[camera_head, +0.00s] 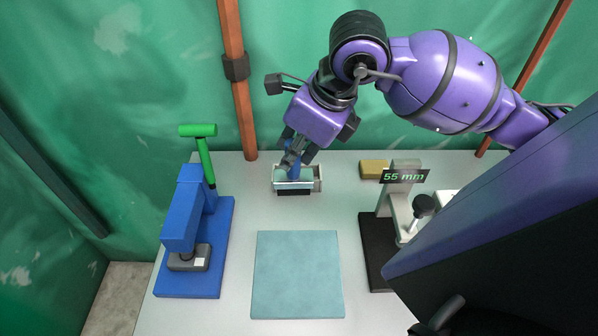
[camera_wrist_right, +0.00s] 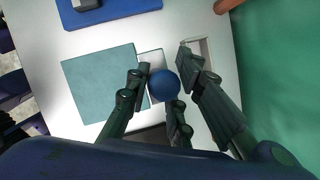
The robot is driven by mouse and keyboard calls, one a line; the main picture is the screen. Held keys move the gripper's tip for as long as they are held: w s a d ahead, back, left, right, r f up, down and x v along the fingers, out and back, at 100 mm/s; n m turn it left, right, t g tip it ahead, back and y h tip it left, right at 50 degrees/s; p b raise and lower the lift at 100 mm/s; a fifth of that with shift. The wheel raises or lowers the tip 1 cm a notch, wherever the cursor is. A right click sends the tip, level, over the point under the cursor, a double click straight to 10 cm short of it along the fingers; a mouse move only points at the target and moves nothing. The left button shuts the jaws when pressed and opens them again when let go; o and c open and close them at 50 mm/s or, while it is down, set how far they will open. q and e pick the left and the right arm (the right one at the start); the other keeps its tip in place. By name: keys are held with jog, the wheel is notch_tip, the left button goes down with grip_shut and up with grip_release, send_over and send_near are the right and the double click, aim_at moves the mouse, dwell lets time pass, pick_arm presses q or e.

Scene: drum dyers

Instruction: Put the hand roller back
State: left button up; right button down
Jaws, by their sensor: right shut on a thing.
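My right gripper (camera_head: 292,163) points down at the back of the table and is shut on the hand roller's blue handle (camera_head: 297,171). In the wrist view the handle's round blue end (camera_wrist_right: 163,85) sits between the fingers of the gripper (camera_wrist_right: 165,75). A small white-rimmed tray or holder (camera_head: 318,184) lies directly under the gripper, with a light teal inside and a dark strip along its front. The fingers hide most of the roller, so I cannot tell whether it touches the tray. My left gripper is not in view.
A teal mat (camera_head: 298,274) lies in front. A blue press with a green lever (camera_head: 197,225) stands left. A gauge marked "55 mm" (camera_head: 405,176) stands right on a black base, with a yellow block (camera_head: 373,169) behind it. Green sheeting (camera_head: 130,75) hangs behind the table.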

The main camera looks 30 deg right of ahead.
jog(key=w+d+f+b, duration=0.2)
jog(key=w+d+f, duration=0.5)
jog(key=w+f, duration=0.4)
notch_tip(320, 180, down, 2)
jog(key=shift+d+f, duration=0.15)
jog(key=shift+d, duration=0.15)
jog(key=c, duration=1.5)
grip_release()
jog(key=shift+c, duration=0.2)
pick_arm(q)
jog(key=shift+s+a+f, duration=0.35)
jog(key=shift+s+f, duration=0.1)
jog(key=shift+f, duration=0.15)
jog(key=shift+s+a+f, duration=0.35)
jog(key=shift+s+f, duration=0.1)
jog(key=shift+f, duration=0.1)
